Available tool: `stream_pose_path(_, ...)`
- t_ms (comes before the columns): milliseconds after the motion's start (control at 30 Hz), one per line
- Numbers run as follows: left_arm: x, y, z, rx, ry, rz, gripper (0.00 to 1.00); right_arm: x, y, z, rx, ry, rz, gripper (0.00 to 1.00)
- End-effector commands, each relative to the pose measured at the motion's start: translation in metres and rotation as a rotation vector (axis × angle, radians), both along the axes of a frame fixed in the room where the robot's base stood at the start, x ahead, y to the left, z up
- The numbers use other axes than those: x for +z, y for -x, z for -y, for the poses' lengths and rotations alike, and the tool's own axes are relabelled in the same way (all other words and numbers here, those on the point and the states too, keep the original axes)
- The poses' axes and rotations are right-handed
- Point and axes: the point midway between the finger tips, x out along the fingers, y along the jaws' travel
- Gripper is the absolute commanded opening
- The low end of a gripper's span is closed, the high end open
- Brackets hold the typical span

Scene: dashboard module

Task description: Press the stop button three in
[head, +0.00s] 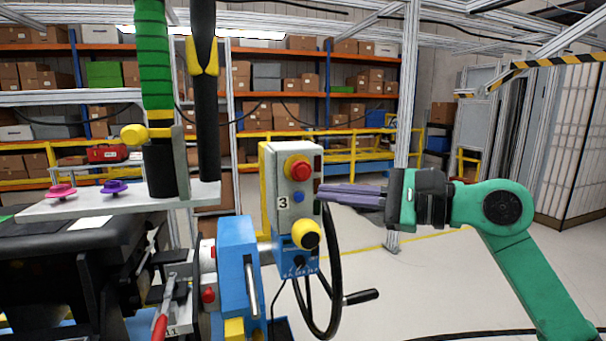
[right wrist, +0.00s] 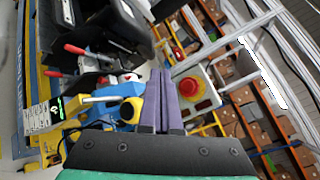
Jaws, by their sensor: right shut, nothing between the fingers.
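The stop button (head: 298,168) is a red mushroom button on a yellow ring, on the upper front of a grey control box (head: 284,213) marked 3. The red button also shows in the right wrist view (right wrist: 191,87), to the right of my fingertips. My right gripper (head: 323,192) comes in from the right, with its purple fingers shut together and empty. In the head view its tips end at the box's right edge, slightly below and right of the button. I cannot tell whether they touch the box. My left gripper is not in view.
A blue button (head: 298,197) is below the red one, and a yellow-and-black knob (head: 306,235) is lower down. A handwheel (head: 332,300) with a crank handle stands below right. A blue machine part (head: 236,265) is left of the box. Open floor is to the right.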

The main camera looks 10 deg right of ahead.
Motion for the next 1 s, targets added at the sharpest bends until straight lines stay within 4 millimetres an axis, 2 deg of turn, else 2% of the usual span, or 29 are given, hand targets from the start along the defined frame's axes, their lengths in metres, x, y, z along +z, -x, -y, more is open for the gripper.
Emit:
stream_pose_path(233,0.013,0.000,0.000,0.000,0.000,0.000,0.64,0.004,-0.010,-0.001,0.002,-0.007,-0.005,0.00)
stream_pose_path(600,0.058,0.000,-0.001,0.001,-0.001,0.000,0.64,0.006,-0.064,-0.005,0.003,-0.010,-0.007,0.00)
stream_pose_path(800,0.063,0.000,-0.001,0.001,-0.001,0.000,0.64,0.003,-0.084,-0.006,0.002,-0.008,-0.002,0.00)
stream_pose_path(1000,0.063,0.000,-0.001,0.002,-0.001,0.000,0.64,0.000,-0.088,-0.007,0.003,-0.007,-0.002,0.00)
